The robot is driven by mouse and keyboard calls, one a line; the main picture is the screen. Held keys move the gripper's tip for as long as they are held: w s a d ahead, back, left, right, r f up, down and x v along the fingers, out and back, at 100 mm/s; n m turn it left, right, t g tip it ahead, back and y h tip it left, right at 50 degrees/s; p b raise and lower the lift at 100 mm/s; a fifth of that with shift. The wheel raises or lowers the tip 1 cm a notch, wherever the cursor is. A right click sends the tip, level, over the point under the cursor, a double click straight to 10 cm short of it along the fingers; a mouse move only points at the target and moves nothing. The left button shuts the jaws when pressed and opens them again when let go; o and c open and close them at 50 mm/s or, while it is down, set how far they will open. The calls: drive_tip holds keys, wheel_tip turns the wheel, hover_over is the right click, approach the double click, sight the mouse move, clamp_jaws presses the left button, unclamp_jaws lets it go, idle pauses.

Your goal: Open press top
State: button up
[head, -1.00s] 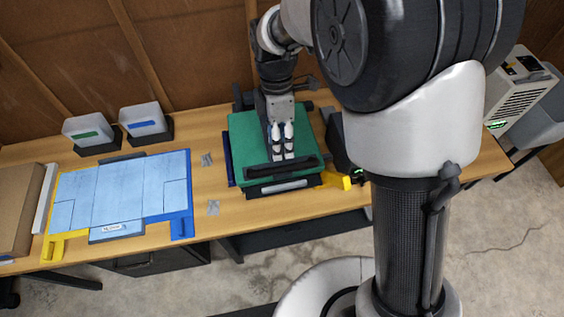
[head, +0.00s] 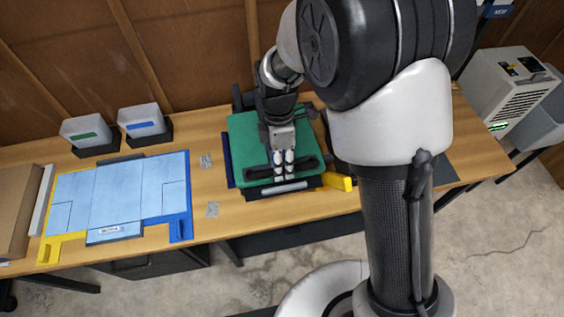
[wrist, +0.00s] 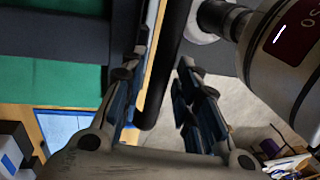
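The press (head: 265,145) with its green top stands on the bench, left of my column in the head view. A black handle bar (head: 258,174) runs along its front edge, and the top looks lowered. My gripper (head: 284,176) points down at the middle of this bar. In the wrist view my gripper (wrist: 162,82) has its two fingers apart, with the dark bar (wrist: 160,90) passing between them. I cannot tell whether either finger touches it. The green top (wrist: 50,80) shows at the left there. My fingers hide the middle of the bar in the head view.
Left on the bench (head: 204,190) lie light blue sheets (head: 118,195) in a jig with yellow and blue corners. Two bins (head: 85,130) stand behind them. A yellow piece (head: 338,182) sits by the press's front right corner. A white machine (head: 505,85) stands at the right.

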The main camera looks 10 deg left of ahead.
clamp_jaws()
drive_tip(key=shift+r, duration=0.1)
idle(0.4)
